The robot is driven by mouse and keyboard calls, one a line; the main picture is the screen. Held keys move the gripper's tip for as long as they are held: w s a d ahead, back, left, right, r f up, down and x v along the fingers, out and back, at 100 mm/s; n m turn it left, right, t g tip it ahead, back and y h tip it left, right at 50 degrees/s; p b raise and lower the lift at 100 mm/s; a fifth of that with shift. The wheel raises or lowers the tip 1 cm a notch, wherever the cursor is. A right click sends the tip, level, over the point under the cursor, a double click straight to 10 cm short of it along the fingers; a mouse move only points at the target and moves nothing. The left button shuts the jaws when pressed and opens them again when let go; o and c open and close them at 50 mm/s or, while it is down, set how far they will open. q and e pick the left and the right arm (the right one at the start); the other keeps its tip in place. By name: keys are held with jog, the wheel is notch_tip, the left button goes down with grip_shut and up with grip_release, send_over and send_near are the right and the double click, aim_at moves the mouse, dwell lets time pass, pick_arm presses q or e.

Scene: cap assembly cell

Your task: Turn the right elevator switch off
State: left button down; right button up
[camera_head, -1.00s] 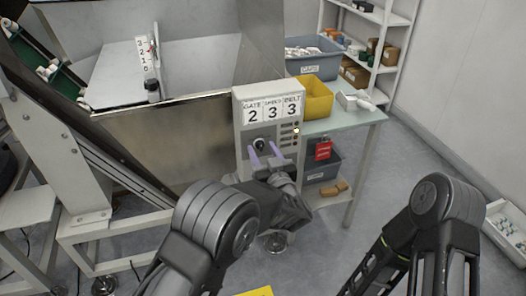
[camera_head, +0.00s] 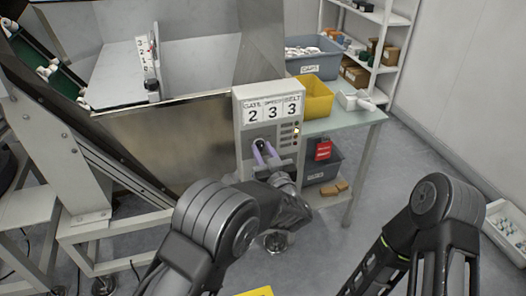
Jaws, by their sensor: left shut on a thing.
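A grey control box (camera_head: 240,133) stands in the middle, with a display reading GATE 2, SPEED 3, BELT 3. On its front, below the display, is a small dark round knob (camera_head: 259,143). My left gripper (camera_head: 264,150) is at the box front, its two pale purple fingers close together and shut on the knob, partly hiding it. A column of small buttons or lights (camera_head: 296,132), one glowing yellowish, is to the right of the fingers. Which control is the right elevator switch cannot be read. My right arm shows at the right; its gripper is not visible.
A metal hopper (camera_head: 170,140) adjoins the box on the left.

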pick_arm(q)
jog(key=shift+f, duration=0.1)
jog(key=shift+f+n+b, duration=0.15)
jog(key=shift+n+b, duration=0.45)
jog(key=shift+b, duration=0.35)
jog(key=n+b, duration=0.5)
jog(key=b, duration=0.2)
jog(key=shift+f, duration=0.1)
jog(key=shift+d+r+n+b, duration=0.1)
jog(key=shift+r+n+b, duration=0.1)
jog(key=shift+n+b, duration=1.2)
jog(key=c, duration=1.1)
grip_release()
jog(key=shift+r, duration=0.1)
jog(key=shift+p+v, duration=0.35)
jog(key=shift+v, duration=3.55)
